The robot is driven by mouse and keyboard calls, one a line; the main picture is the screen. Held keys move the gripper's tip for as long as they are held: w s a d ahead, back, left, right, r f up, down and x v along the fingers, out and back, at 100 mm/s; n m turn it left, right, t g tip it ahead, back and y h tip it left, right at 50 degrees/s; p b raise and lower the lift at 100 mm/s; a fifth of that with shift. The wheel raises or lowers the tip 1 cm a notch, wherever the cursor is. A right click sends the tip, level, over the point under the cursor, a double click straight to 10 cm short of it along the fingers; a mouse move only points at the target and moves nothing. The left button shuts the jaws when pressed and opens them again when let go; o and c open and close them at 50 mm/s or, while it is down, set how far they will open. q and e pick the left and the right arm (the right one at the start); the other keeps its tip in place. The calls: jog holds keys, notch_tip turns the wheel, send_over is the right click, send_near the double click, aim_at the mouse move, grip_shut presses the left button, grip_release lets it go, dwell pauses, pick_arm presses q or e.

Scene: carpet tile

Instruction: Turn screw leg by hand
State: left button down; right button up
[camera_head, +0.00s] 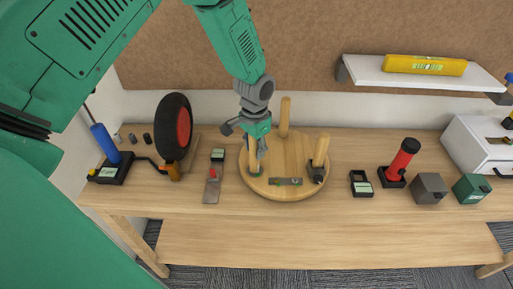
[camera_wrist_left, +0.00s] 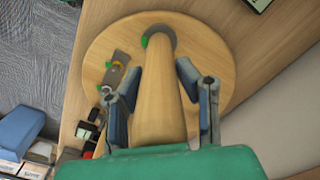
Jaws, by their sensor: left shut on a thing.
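The round wooden stool top (camera_head: 288,190) lies upside down on the workbench, with wooden legs standing up from it. My left gripper (camera_head: 256,150) comes down from above over the leg at the left side of the stool top. In the left wrist view my gripper (camera_wrist_left: 156,105) has its fingers on both sides of that screw leg (camera_wrist_left: 155,85), shut on it. The foot of the leg meets a dark round mount (camera_wrist_left: 160,30) on the top. The other legs (camera_head: 285,117) (camera_head: 321,150) stand at the back and right. My right gripper is not in view.
A metal plate (camera_head: 285,182) lies on the stool top. A wheel (camera_head: 174,127) and blue-handled tool (camera_head: 105,140) stand left. A red cylinder (camera_head: 403,158) and small boxes (camera_head: 430,187) stand right. A shelf (camera_head: 420,78) with a yellow level (camera_head: 424,65) hangs above.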

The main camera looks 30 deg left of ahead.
pick_arm(q)
jog(key=shift+s+a, duration=0.1)
jog(key=shift+s, duration=0.1)
dwell(0.3)
jog(key=c, duration=1.2)
grip_release()
jog(key=shift+s, duration=0.1)
jog(key=shift+w+r, duration=0.2)
jog(key=shift+r, duration=0.15)
notch_tip(320, 180, up, 11)
jog(key=shift+s+r, duration=0.15)
